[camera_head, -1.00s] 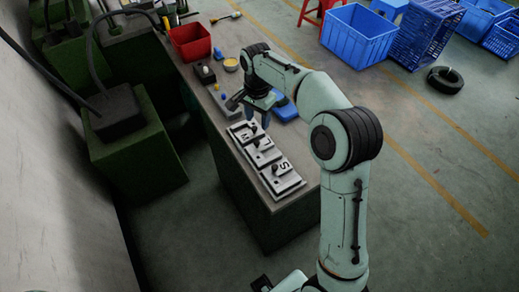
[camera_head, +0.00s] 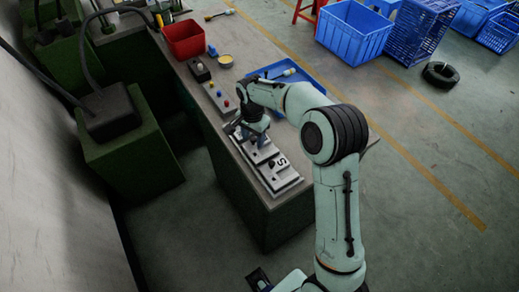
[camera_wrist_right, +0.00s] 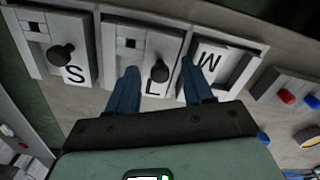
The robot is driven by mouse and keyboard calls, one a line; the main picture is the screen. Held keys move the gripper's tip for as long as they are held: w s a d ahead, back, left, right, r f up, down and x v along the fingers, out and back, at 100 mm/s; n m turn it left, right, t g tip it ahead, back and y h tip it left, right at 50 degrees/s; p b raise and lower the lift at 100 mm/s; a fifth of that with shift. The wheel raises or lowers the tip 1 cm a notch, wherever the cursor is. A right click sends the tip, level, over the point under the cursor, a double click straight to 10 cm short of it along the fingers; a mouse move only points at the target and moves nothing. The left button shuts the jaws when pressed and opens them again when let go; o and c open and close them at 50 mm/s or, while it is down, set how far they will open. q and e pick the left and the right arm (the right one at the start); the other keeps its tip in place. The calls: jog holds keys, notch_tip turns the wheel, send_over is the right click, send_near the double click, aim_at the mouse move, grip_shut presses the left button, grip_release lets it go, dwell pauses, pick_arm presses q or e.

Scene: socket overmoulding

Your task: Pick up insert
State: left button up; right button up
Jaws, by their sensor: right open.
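Several pale mould plates lie in a row on the bench. In the right wrist view, the plate marked S (camera_wrist_right: 48,68) and the plate marked L (camera_wrist_right: 140,78) each carry a black knob. The third plate, marked M (camera_wrist_right: 232,88), has an open recess, and no knob shows on it. My right gripper (camera_wrist_right: 160,88) is open, its two blue fingers spread either side of the L. The L plate's black knob (camera_wrist_right: 161,47) appears between and just beyond the fingertips. I cannot tell which piece is the insert. In the head view my right wrist covers much of the row.
A blue tray (camera_head: 318,93) lies on the bench beside my right arm. Blue crates (camera_head: 355,35) and a tyre (camera_head: 442,75) are on the floor.

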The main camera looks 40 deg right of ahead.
grip_shut()
jog(key=shift+r, duration=0.1)
dwell(1.2)
